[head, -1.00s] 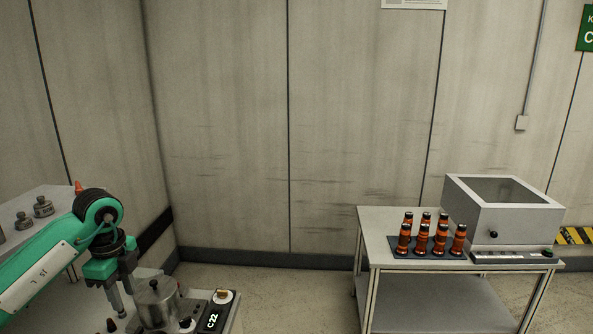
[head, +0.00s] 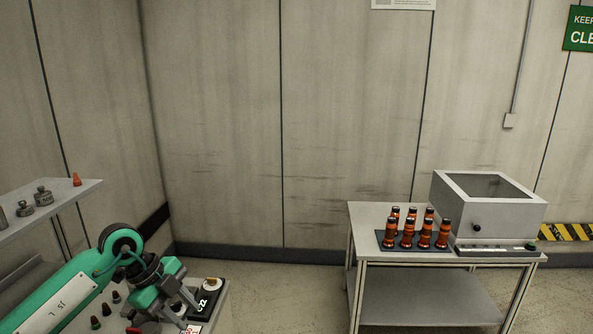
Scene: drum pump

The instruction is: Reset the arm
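My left arm comes in from the lower left, green with a black wrist joint. My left gripper (head: 184,306) hangs over the near bench, tilted down and to the right. Its two fingers look spread apart, and I make out nothing held between them. The gripper covers part of the bench, including the spot of the metal pot seen earlier. A small device with a lit display (head: 203,302) and a white-topped part (head: 211,284) stands just right of the fingers. My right gripper is not in view.
A grey shelf (head: 75,192) at the left holds metal weights (head: 43,196) and an orange cone (head: 77,179). Small dark bottles (head: 107,309) stand on the bench by my arm. A side table (head: 425,300) at the right bears several orange bottles (head: 425,235) and a grey box (head: 488,205). Floor between is clear.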

